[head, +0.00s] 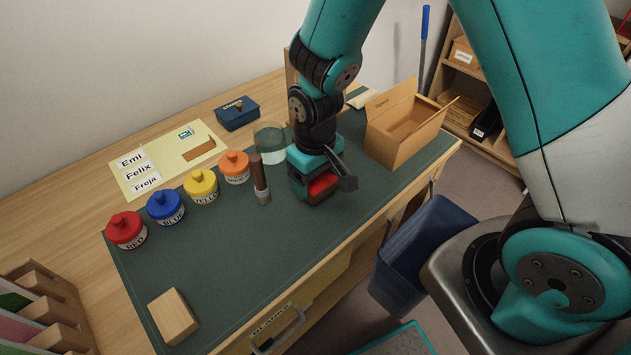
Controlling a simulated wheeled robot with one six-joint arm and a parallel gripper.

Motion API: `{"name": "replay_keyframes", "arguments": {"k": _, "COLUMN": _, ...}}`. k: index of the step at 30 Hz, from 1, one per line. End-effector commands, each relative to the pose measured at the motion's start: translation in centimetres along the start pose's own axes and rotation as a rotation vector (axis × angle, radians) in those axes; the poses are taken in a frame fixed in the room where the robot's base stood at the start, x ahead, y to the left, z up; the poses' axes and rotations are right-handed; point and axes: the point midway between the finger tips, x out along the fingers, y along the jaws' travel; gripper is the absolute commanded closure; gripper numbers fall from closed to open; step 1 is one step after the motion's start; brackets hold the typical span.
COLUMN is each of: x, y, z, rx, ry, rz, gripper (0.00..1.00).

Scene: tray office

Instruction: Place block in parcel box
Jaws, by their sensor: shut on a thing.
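My gripper (325,187) is low over the right part of the green mat, left of the parcel box. Its jaws are shut on a red block-like thing (322,183), mostly hidden by the gripper; I cannot tell whether it touches the mat. The parcel box (401,145) is an open cardboard box with raised flaps at the mat's far right end. A plain light wooden block (173,316) lies on the mat's near left corner, well away from my gripper.
Red (126,230), blue (165,207), yellow (200,186) and orange (234,167) lidded pots line the mat's back edge. A brown-handled tool (260,180) and a clear jar (270,143) stand close left of my gripper. The mat's (230,260) front middle is clear.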

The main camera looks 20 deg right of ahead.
Motion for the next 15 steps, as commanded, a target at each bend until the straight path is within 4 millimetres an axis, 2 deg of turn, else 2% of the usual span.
{"name": "replay_keyframes", "arguments": {"k": 3, "x": 1.5, "y": 0.0, "z": 0.0, "rx": 0.000, "ry": -0.001, "rz": 0.000, "gripper": 0.48}}
{"name": "replay_keyframes", "arguments": {"k": 15, "x": 2.0, "y": 0.0, "z": 0.0, "rx": 0.001, "ry": 0.001, "rz": 0.000, "gripper": 0.48}}
